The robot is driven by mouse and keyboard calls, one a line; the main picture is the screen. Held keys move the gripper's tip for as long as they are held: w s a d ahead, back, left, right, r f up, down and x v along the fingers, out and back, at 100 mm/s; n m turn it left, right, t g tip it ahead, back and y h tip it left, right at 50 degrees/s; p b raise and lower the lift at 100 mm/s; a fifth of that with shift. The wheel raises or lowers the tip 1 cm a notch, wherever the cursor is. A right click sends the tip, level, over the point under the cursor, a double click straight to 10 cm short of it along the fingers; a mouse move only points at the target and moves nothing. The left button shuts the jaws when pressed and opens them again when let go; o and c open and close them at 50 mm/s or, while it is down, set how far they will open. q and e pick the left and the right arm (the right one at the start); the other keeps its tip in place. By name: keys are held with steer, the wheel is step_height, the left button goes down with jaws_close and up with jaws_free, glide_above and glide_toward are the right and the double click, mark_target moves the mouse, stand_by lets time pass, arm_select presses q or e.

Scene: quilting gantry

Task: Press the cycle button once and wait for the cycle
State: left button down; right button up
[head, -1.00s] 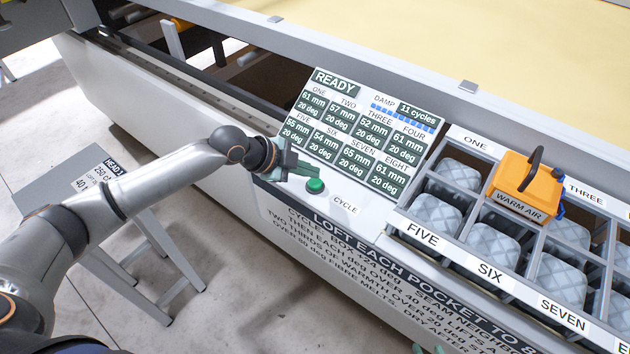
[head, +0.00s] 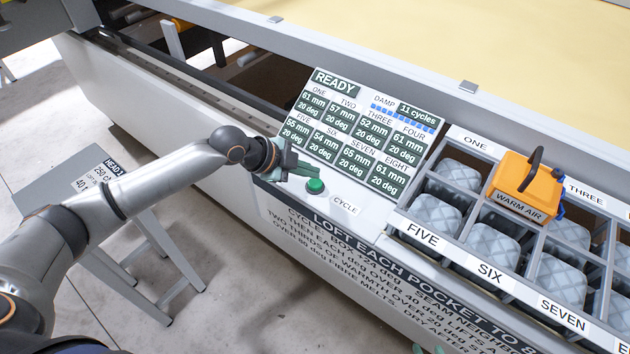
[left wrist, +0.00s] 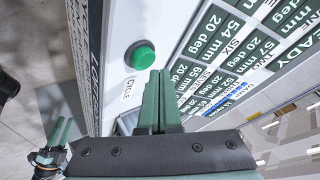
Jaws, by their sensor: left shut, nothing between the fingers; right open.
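The green cycle button (head: 315,186) sits on the white front panel, left of the label CYCLE; it also shows in the left wrist view (left wrist: 141,56). My left gripper (head: 310,170) is shut and empty, with its green fingertips just above and left of the button in the head view. The display (head: 360,130) reads READY and 11 cycles. My right gripper's green tip (head: 428,349) only just shows at the bottom edge of the head view; it is open.
An orange warm air unit (head: 528,187) sits over the tray of grey quilted pockets (head: 435,212) on the right. A grey stand (head: 75,180) with a label is at the left. A grey rail and pale yellow fabric (head: 430,40) lie behind the panel.

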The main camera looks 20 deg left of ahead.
mark_target(310, 184)
stand_by(0.4)
arm_select(q)
steer(key=shift+f, duration=0.45)
steer(key=shift+f+b, duration=0.5)
steer(key=shift+f, duration=0.15)
stand_by(0.5)
stand_by(0.3)
steer(key=shift+r+p, duration=0.95)
steer(key=shift+r, duration=0.15)
step_height(310, 184, up, 5)
steer(key=p, duration=0.4)
steer(key=shift+p, duration=0.35)
